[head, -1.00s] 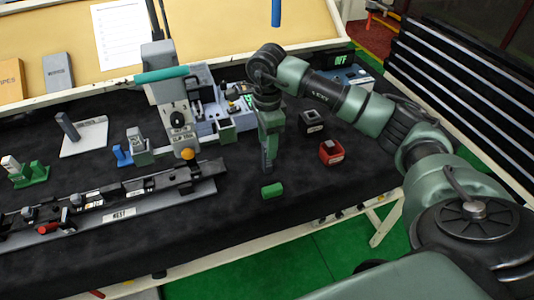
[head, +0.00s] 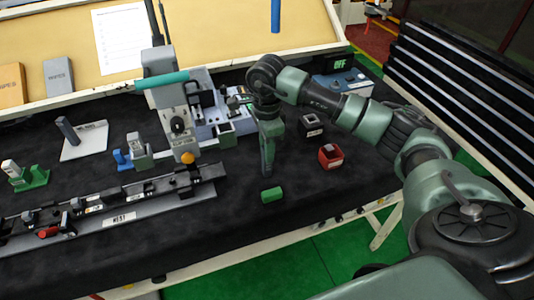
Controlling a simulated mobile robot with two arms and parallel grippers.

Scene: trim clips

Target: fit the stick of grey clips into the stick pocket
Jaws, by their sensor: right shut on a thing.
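My right gripper (head: 268,158) points straight down over the black mat, right of the grey machine. It is shut on a narrow dark piece that hardly stands out from the fingers. I cannot tell surely whether this is the stick of grey clips. A short green block (head: 272,195) lies on the mat just below and in front of the fingertips. The grey machine (head: 170,100) has a teal handle, an orange knob and light-grey fixtures at its right. I cannot make out which opening is the stick pocket. My left gripper is out of view.
A black box (head: 311,126) and a red box (head: 330,157) stand right of the gripper. A long rail (head: 120,200) marked NEST lies at front left. A white plate (head: 85,142) with a dark upright bar stands behind it. The mat at front right is clear.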

